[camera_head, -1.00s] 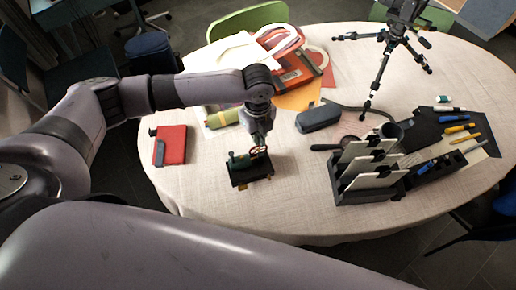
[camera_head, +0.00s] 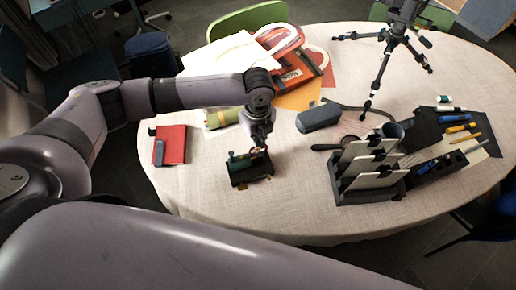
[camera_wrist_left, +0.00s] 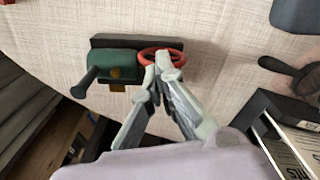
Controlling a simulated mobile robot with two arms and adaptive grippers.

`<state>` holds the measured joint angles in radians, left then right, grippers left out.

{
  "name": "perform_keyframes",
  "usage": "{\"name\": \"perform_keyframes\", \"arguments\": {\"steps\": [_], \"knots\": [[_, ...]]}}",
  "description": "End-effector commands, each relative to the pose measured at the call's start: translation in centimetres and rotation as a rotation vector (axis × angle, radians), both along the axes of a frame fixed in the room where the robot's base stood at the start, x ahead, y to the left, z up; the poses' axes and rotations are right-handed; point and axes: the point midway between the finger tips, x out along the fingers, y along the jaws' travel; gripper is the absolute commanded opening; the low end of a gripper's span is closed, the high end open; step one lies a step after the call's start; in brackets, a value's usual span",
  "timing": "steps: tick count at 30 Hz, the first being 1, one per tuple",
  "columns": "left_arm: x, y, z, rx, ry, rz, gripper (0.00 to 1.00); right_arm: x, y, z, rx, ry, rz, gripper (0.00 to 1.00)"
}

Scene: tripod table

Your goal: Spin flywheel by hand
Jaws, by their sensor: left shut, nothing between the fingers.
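A small model engine on a dark base (camera_head: 248,169) stands near the front left of the table; it also shows in the left wrist view, with a green cylinder body (camera_wrist_left: 115,64) and a dark handle-like part at its left. The red ring of the flywheel (camera_wrist_left: 174,54) is at the right end of the engine in the wrist view. My left gripper (camera_head: 259,143) is shut and empty; in the wrist view its fingertips (camera_wrist_left: 158,66) are at the near side of the red rim and overlap it. I cannot tell whether they touch it. My right gripper is not in view.
A red notebook (camera_head: 172,145) lies left of the engine. A grey case (camera_head: 318,117) lies behind right. A rack with upright cards (camera_head: 368,165) stands to the right, and a black tripod (camera_head: 384,70) stands behind. Bare tablecloth lies between engine and rack.

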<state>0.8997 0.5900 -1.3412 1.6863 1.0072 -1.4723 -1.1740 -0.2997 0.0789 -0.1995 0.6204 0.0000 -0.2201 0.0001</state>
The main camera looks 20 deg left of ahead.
Motion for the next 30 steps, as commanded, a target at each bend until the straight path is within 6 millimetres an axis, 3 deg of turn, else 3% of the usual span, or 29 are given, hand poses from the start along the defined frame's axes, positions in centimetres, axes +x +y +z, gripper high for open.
{"name": "perform_keyframes", "arguments": {"steps": [15,25,30], "knots": [[0.1,-0.2,-0.6,0.000,0.000,0.000,0.00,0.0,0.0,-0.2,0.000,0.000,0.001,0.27],[2.8,-4.0,-0.9,-0.002,-0.001,-0.001,0.00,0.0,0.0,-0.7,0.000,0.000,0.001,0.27],[3.5,-4.9,-0.9,0.000,0.000,0.000,0.00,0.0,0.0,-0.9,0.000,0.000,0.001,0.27]]}}
